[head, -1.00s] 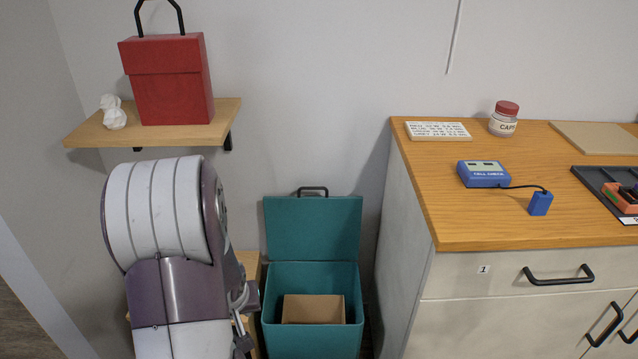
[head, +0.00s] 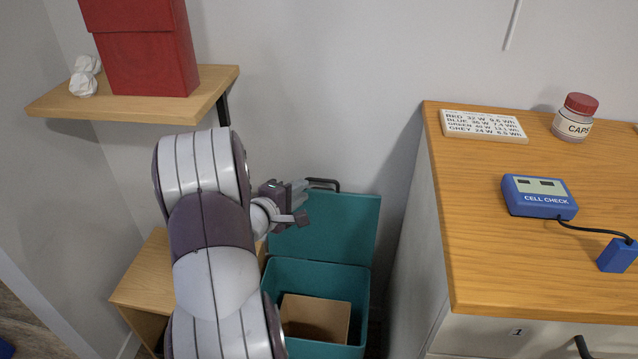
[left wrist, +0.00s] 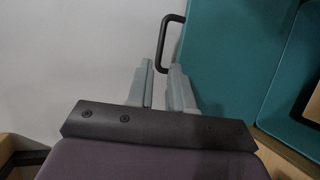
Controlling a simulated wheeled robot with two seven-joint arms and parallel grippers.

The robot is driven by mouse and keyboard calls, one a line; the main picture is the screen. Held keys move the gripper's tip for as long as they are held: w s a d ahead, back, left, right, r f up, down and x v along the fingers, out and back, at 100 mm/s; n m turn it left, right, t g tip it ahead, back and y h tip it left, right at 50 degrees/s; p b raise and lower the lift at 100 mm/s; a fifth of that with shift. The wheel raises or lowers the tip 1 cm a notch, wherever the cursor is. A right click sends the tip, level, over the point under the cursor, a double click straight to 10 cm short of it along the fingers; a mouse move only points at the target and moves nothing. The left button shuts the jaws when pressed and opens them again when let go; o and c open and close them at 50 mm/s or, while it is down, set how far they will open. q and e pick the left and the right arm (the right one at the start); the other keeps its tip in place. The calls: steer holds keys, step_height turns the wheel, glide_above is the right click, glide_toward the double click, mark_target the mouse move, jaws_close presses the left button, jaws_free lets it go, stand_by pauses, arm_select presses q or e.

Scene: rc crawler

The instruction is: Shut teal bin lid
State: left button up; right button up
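The teal bin (head: 361,300) stands on the floor between the wooden stand and the cabinet. Its teal lid (head: 340,228) is open and tipped up at the back against the wall side. A black handle (head: 325,182) sits on the lid's top edge. My left gripper (head: 298,200) is at the lid's upper left, beside the handle. In the left wrist view the fingers (left wrist: 161,72) are apart, with the handle (left wrist: 163,42) at their tips and one end seen between them. I cannot tell whether they touch it. The lid (left wrist: 222,60) fills the right there. My right gripper is not in view.
A cardboard box (head: 316,318) lies inside the bin. A wooden stand (head: 150,275) is left of it, and a wall shelf (head: 215,88) with a red box (head: 145,50) is above. The wooden-topped cabinet (head: 480,210) stands close on the right.

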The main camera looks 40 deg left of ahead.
mark_target(318, 179)
arm_select(q)
steer(key=b+x, duration=0.2)
steer(key=x, duration=0.5)
steer(key=shift+w+f+b, duration=0.25)
steer(key=shift+b, duration=0.1)
steer(key=shift+w+a, duration=0.1)
steer(key=shift+w, duration=0.4)
jaws_close()
